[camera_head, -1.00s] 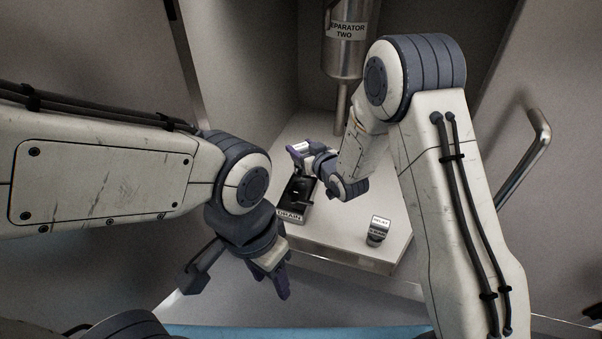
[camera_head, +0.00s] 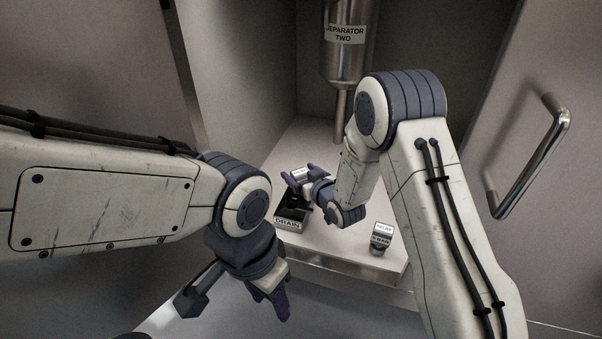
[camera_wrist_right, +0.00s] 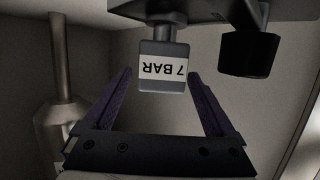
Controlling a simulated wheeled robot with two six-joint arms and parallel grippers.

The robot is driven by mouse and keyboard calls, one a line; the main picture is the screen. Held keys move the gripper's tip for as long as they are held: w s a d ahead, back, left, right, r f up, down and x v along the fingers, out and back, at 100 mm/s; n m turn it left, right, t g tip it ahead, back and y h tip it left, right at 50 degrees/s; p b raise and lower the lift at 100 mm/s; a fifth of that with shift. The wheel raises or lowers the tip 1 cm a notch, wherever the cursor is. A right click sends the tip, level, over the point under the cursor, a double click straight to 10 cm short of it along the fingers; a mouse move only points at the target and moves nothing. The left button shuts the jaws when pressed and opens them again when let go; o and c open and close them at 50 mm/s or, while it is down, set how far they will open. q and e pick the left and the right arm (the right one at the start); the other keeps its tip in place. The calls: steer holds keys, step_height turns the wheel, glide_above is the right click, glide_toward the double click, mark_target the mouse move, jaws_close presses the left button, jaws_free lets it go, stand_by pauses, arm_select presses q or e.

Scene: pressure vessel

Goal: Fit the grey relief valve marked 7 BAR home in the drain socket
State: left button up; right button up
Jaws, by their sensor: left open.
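The grey relief valve (camera_wrist_right: 163,68) marked 7 BAR reads upside down in the right wrist view. Its stem meets a black block (camera_wrist_right: 195,9); how deep it sits cannot be told. In the head view the valve (camera_head: 300,174) shows above the black drain fitting (camera_head: 292,207) labelled DRAIN. My right gripper (camera_wrist_right: 160,73) has its purple fingers either side of the valve, with a gap visible on the left; the right finger lies close to its edge. My left gripper (camera_head: 274,306) is open and empty, in front of the bench at lower left.
A second labelled grey fitting (camera_head: 382,240) stands on the bench (camera_head: 345,255) right of the drain. A steel vessel (camera_head: 345,50) marked SEPARATOR TWO hangs behind, its pipe reaching down. A black knob (camera_wrist_right: 249,54) is beside the valve. A metal handle (camera_head: 535,160) is at right.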

steer(key=shift+r, duration=0.1)
steer(key=shift+r, duration=0.2)
steer(key=s+d+r+g+h+p, duration=0.1)
steer(key=s+r+g, duration=0.3)
steer(key=s, duration=0.9)
steer(key=s+d+r+n+g+h+p, duration=0.1)
steer(key=s+r, duration=0.5)
steer(key=s, duration=0.7)
steer(key=s+d+r+g+h+p, duration=0.3)
steer(key=s+r+g, duration=0.3)
steer(key=s, duration=0.8)
steer(key=shift+n+g+h+p, duration=0.35)
steer(key=shift+g+p, duration=0.3)
steer(key=shift+g, duration=0.35)
